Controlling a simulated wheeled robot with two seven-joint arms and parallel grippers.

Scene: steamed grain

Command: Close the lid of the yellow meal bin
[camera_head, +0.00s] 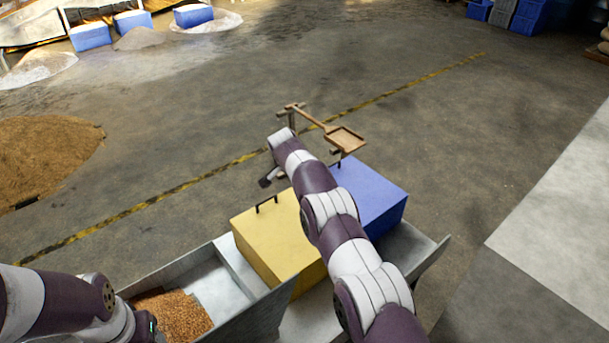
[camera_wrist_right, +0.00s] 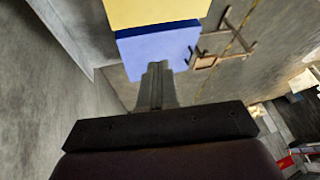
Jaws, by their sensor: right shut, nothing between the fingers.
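The yellow meal bin (camera_head: 275,243) stands in the middle of the head view, its flat yellow top facing up. A black handle (camera_head: 266,204) sits near the top's far edge. The lid looks down and level; I cannot tell whether it is fully seated. Part of the yellow bin (camera_wrist_right: 160,11) shows at the top of the right wrist view. My right gripper (camera_head: 265,182) is beyond the bin's far edge, apart from the handle. In the wrist view, its fingers (camera_wrist_right: 158,84) are together and empty. My left arm is at lower left; its gripper is out of view.
A blue bin (camera_head: 368,197) stands right of the yellow one, partly behind my right arm. A wooden scoop (camera_head: 345,138) rests on a stand beyond it. A grey metal trough (camera_head: 228,265) with brown grain (camera_head: 175,315) lies at front left. The floor beyond is mostly open.

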